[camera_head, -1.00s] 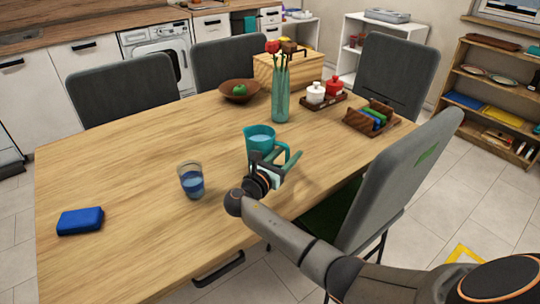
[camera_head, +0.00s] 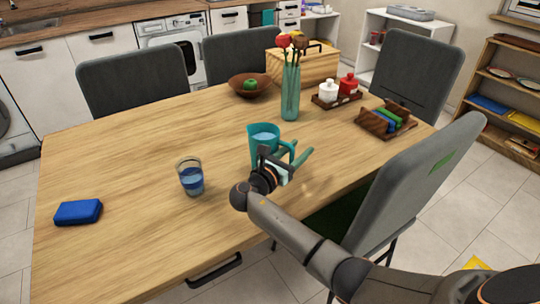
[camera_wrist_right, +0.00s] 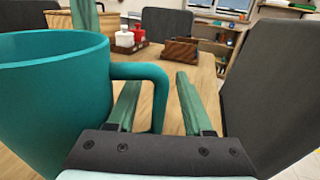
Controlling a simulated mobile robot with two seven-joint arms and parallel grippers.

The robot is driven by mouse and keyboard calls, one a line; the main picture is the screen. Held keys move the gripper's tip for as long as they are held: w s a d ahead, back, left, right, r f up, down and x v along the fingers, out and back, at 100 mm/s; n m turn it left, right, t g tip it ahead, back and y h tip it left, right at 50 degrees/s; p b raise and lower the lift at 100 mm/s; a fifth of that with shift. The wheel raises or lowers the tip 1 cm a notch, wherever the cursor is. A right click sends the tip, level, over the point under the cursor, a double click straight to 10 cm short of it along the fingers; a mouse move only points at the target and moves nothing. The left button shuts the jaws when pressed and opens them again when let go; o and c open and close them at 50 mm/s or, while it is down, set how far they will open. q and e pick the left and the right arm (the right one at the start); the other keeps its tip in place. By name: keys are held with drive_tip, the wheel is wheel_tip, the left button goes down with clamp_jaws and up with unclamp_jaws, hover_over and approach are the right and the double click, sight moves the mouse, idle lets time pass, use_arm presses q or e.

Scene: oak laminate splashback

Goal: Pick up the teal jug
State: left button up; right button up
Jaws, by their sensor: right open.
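The teal jug (camera_head: 262,134) stands upright on the wooden table (camera_head: 130,165), with bluish liquid visible inside. Its handle faces right in the head view. My right gripper (camera_head: 297,158) is open at the handle side, low and close to the jug. In the right wrist view the jug (camera_wrist_right: 50,100) fills the left side. There the handle's upright part shows between the two green fingers (camera_wrist_right: 158,103), and the left finger lies across the handle's opening. Whether a finger touches the handle is unclear. My left gripper is out of view.
A glass of blue liquid (camera_head: 190,178) stands left of the jug. A teal vase with flowers (camera_head: 290,92) stands behind it. A grey chair (camera_head: 410,185) is close beside my right arm. The table's left part is mostly clear, except a blue case (camera_head: 78,212).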

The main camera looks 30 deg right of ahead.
clamp_jaws()
idle(1.3)
drive_tip(key=shift+r, duration=0.1)
